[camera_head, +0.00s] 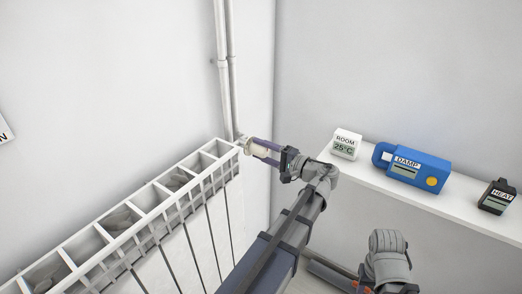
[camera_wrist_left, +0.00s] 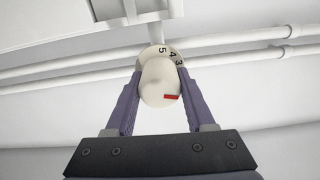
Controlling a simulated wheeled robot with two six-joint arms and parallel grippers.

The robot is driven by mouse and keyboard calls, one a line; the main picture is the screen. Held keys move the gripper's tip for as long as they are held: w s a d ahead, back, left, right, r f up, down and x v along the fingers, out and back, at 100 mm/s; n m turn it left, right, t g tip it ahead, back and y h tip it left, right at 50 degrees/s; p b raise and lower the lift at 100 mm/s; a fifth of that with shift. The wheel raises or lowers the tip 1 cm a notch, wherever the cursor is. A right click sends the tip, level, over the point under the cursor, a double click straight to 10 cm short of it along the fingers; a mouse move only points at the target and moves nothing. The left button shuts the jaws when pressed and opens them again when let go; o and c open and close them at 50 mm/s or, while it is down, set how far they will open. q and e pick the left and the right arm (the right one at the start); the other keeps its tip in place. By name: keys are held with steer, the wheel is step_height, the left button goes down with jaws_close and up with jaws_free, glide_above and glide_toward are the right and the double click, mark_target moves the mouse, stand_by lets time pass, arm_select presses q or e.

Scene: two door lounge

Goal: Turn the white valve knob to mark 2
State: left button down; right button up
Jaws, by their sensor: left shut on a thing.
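The white valve knob (camera_wrist_left: 160,82) is at the radiator's upper right end; in the head view the knob (camera_head: 257,147) is partly covered by my fingers. In the left wrist view its numbered ring (camera_wrist_left: 172,53) shows 5, 4 and 3, and a red mark (camera_wrist_left: 172,97) is on the knob's lower right side. The other numbers are hidden. My left gripper (camera_wrist_left: 158,90) has a finger on each side of the knob and is shut on it; it also shows in the head view (camera_head: 259,149). My right gripper is not in view.
The white radiator (camera_head: 150,207) fills the lower left. Two white pipes (camera_head: 227,70) run up the wall behind the knob. On a white shelf (camera_head: 459,202) at right stand a ROOM display (camera_head: 345,144), a blue DAMP device (camera_head: 414,169) and a dark HEAT device (camera_head: 496,197).

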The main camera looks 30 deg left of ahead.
mark_target(267, 152)
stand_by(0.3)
arm_select(q)
steer(key=shift+c, duration=1.3)
jaws_free()
steer(key=d, duration=0.8)
steer(key=shift+s, duration=0.3)
steer(key=shift+a, duration=0.1)
